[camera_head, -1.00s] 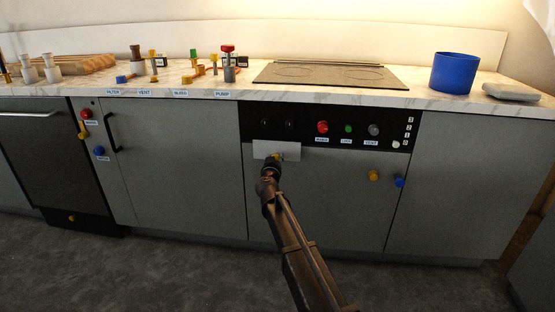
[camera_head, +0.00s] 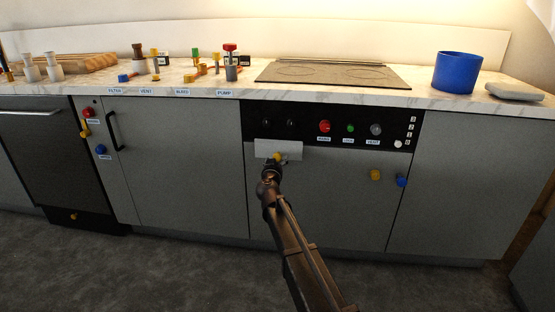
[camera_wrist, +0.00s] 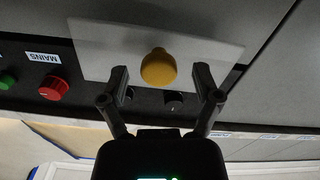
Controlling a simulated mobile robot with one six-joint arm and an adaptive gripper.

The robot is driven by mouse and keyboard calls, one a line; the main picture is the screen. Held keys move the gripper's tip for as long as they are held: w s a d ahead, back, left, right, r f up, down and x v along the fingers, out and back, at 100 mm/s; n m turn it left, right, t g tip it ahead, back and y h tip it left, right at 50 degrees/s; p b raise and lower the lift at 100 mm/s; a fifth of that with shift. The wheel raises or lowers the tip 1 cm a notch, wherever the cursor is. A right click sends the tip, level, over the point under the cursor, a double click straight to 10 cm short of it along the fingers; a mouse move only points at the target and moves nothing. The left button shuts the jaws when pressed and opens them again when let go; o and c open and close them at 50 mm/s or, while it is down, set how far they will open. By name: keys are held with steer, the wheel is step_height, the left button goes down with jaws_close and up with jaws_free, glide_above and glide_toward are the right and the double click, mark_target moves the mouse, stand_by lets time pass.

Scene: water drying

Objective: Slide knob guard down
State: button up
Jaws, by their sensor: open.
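The knob guard is a pale flat plate (camera_head: 291,147) with a yellow knob (camera_head: 278,156), on the lower left of the black control panel. Two dark knobs (camera_head: 291,122) show uncovered just above the plate. My gripper (camera_head: 270,172) is just below and in front of the yellow knob. In the wrist view, which is upside down, the plate (camera_wrist: 105,48) lies ahead and the yellow knob (camera_wrist: 158,67) sits between the open fingers of my gripper (camera_wrist: 161,82), with gaps on both sides. No contact with the yellow knob shows.
A red knob (camera_head: 324,127), a green button (camera_head: 350,128) and a grey knob (camera_head: 376,129) are right of the plate. The counter edge (camera_head: 330,91) overhangs above. The cabinet front below the plate is clear.

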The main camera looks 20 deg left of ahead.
steer(key=v, duration=1)
steer(key=shift+s, duration=0.2)
steer(key=d+f+m+g+h+p, duration=0.1)
steer(key=d+f+m+g+h, duration=0.15)
steer(key=d, duration=0.85)
steer(key=d+f+m+g+h, duration=0.1)
steer(key=d+f+g+h, duration=0.2)
steer(key=d, duration=0.8)
steer(key=d+f+m+g+h+p, duration=0.15)
steer(key=d+h, duration=0.25)
steer(key=d, duration=0.6)
steer(key=s+d+f+g+y+p, duration=0.15)
steer(key=s+d+f+g, duration=0.3)
steer(key=s+d, duration=0.45)
steer(key=s+d+f+g+y, duration=0.3)
steer(key=s+d+g, duration=0.3)
steer(key=s+d, duration=0.35)
step_height(320, 180, up, 38)
steer(key=p, duration=3.8)
steer(key=shift+s+a+y, duration=0.3)
steer(key=shift+s+a, duration=0.1)
